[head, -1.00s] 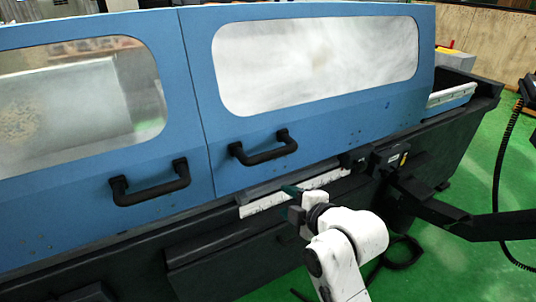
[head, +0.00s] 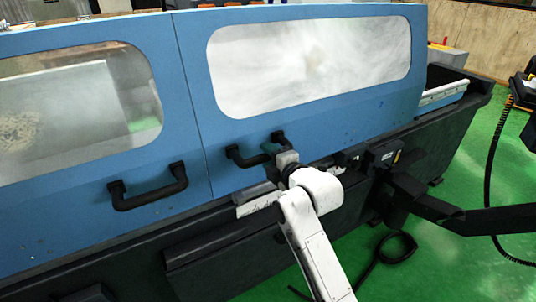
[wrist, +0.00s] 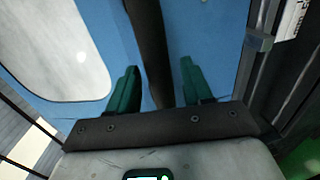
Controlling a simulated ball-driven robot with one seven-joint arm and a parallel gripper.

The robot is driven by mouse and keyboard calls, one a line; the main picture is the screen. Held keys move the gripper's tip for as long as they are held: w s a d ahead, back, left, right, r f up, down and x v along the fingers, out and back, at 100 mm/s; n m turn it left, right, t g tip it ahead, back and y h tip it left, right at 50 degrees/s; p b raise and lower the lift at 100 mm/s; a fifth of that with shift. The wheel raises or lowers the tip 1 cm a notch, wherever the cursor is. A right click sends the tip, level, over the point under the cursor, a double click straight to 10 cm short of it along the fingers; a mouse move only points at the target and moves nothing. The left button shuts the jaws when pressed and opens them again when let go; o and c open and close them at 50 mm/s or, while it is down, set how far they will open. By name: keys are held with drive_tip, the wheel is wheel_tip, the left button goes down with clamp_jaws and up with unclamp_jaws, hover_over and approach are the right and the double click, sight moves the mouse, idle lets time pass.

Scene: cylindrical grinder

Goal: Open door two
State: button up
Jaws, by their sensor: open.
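Two blue doors with windows stand side by side on the grinder: the left door (head: 60,215) and the right door (head: 330,118), each with a black bar handle. My gripper (head: 270,148) is at the right door's handle (head: 241,160) and hides part of it. In the wrist view the same black handle (wrist: 151,45) runs down between the two green fingers of my gripper (wrist: 160,68). The fingers are apart, with a gap on each side of the bar. The left door's handle (head: 148,197) is clear of my arm. Both doors look shut.
A dark machine bed (head: 215,245) with a ledge runs below the doors. A black arm-like bracket (head: 430,205) juts out at the right. Green floor (head: 460,265) shows at the lower right, with a black cable (head: 490,170) hanging there.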

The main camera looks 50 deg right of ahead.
drive_tip(key=shift+w+d+f, duration=0.1)
drive_tip(key=shift+w, duration=0.35)
clamp_jaws()
idle(0.4)
